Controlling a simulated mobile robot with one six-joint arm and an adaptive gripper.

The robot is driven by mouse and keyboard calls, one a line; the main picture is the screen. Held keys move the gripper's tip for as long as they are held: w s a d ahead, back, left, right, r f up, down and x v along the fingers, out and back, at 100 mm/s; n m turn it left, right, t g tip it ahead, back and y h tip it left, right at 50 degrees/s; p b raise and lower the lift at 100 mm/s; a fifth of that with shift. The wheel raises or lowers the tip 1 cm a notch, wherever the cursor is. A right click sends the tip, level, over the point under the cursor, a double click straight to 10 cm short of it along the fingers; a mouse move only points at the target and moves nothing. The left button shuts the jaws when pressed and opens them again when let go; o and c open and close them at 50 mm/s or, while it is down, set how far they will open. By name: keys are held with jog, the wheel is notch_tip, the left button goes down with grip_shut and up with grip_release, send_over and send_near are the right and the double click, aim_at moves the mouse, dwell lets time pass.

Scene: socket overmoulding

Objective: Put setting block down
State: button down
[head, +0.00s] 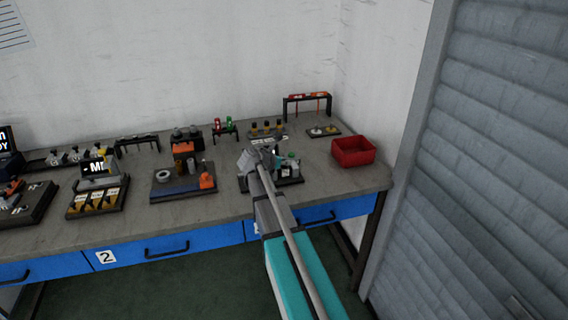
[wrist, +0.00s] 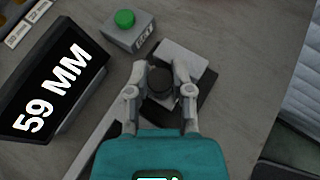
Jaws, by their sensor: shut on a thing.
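In the wrist view, my gripper (wrist: 159,68) is shut on a dark, round-topped piece, which I take for the setting block (wrist: 160,82). The piece is between the two fingertips, over a fixture with a light grey block (wrist: 184,58) and a dark base plate (wrist: 203,108). I cannot tell from above whether the piece touches the fixture. In the head view, my gripper (head: 264,156) is over the same station (head: 291,181) near the bench's front edge. My arm hides part of this station, and the held piece cannot be made out there.
A display reading 59 MM (wrist: 52,82) and a box with a green button (wrist: 128,30) stand left of the gripper in the wrist view. In the head view, a red bin (head: 353,152) is at right and an orange-and-black fixture (head: 184,181) at left. Bare bench lies between the fixtures.

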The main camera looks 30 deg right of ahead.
jog(key=shift+f, duration=0.1)
jog(key=c, duration=1)
grip_release()
jog(key=shift+f, duration=0.1)
jog(key=o, duration=0.5)
jog(key=shift+r, duration=0.3)
jog(key=shift+s+a+r+p, duration=0.2)
jog(key=shift+a+p, duration=0.1)
jog(key=shift+a, duration=0.05)
jog(key=p+v, duration=0.5)
jog(key=v, duration=0.6)
jog(key=shift+a+f, duration=0.1)
